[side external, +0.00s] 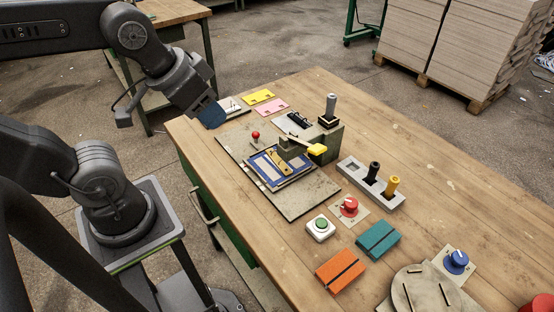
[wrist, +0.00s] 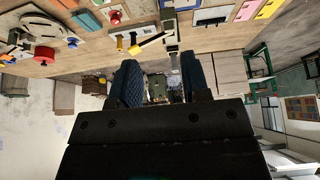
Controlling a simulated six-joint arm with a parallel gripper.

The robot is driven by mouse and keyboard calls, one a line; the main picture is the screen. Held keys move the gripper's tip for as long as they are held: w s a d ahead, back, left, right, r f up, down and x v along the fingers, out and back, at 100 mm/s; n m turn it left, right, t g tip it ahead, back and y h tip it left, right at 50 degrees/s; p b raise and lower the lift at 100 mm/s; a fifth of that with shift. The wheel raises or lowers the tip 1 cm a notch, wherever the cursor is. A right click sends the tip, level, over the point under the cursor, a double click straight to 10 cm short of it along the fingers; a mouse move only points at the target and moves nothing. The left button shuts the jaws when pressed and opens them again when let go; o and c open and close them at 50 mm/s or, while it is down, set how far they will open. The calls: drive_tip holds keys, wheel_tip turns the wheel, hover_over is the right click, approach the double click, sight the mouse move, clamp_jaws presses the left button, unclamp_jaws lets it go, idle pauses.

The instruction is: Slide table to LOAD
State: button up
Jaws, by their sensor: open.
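A blue-framed slide table (side external: 261,168) with a yellow strip across it sits on a greyboard base plate (side external: 303,205) on the wooden bench. A small red-topped knob (side external: 255,134) stands at its back left. A grey block with a yellow-tipped lever (side external: 317,149) is at its right; the lever also shows in the wrist view (wrist: 135,49). No LOAD mark is readable. My gripper (side external: 212,115) is open and empty, raised near the bench's back left edge, apart from the slide table. Its two blue fingers are spread in the wrist view (wrist: 161,80).
Yellow (side external: 258,97) and pink (side external: 271,107) cards lie behind the feeder.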

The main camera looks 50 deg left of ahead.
drive_tip(key=shift+o, duration=0.3)
drive_tip(key=shift+o, duration=0.4)
drive_tip(key=shift+w+a, duration=0.1)
drive_tip(key=shift+w, duration=0.05)
drive_tip(key=n+g+y, duration=0.2)
drive_tip(key=n+g, duration=0.5)
hover_over(256, 132)
drive_tip(key=w+d, duration=0.2)
drive_tip(key=w+d+x, duration=0.1)
drive_tip(key=d+x, duration=0.1)
drive_tip(key=x, duration=2.2)
drive_tip(key=shift+d+f, duration=0.1)
drive_tip(key=shift+f, duration=0.2)
clamp_jaws()
drive_tip(key=shift+w, duration=0.1)
